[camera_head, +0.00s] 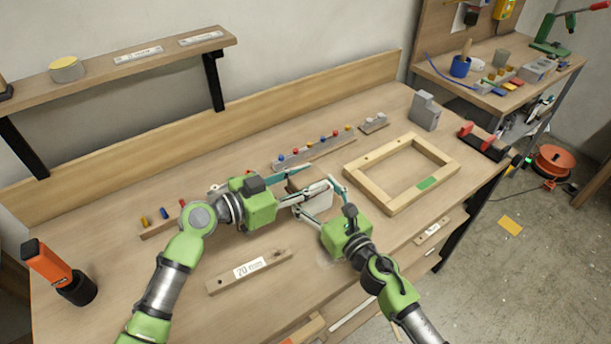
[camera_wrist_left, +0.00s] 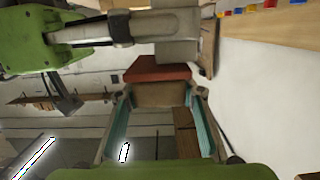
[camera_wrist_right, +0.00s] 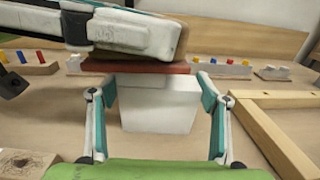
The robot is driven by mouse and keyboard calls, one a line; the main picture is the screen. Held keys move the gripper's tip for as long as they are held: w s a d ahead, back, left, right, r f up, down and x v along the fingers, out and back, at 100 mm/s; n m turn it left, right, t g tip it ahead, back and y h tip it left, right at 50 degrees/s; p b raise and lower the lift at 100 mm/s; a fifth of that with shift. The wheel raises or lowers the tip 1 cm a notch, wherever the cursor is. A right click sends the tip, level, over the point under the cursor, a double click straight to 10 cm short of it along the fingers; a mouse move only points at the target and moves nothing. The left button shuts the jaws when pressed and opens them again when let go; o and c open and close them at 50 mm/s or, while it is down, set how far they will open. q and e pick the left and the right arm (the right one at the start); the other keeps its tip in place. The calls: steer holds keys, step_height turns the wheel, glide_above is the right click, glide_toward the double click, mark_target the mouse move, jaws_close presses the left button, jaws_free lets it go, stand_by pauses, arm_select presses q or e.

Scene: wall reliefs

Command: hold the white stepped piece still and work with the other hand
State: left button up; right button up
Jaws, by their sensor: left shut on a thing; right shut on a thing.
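My right gripper (camera_head: 320,196) is shut on the white piece (camera_head: 318,204). In the right wrist view the white piece (camera_wrist_right: 158,104) stands between the teal fingers, with a wider, lower part below a narrower top. My left gripper (camera_head: 312,179) is shut on a tan block (camera_head: 298,181) with a red-brown face. In the left wrist view the tan block (camera_wrist_left: 160,95) lies between the fingers, and its red-brown face (camera_wrist_left: 157,69) is turned to the pale piece. In the right wrist view that face (camera_wrist_right: 135,66) lies over the white piece's top; they appear to touch.
A wooden frame (camera_head: 391,201) lies right of the grippers. A plank marked 70 (camera_head: 248,271) lies in front, and an orange-black tool (camera_head: 60,273) stands at left. Peg strips (camera_head: 313,150) lie behind.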

mark_target(301, 172)
arm_select(q)
steer(key=shift+w+a+f, duration=0.15)
steer(key=shift+w+a, duration=0.25)
steer(key=shift+w, duration=0.35)
steer(key=shift+w+a+f, duration=0.1)
steer(key=shift+w+a, duration=0.3)
steer(key=shift+w, duration=0.3)
steer(key=shift+r, duration=2.6)
arm_select(e)
steer(key=o, duration=1.3)
steer(key=v, duration=1.2)
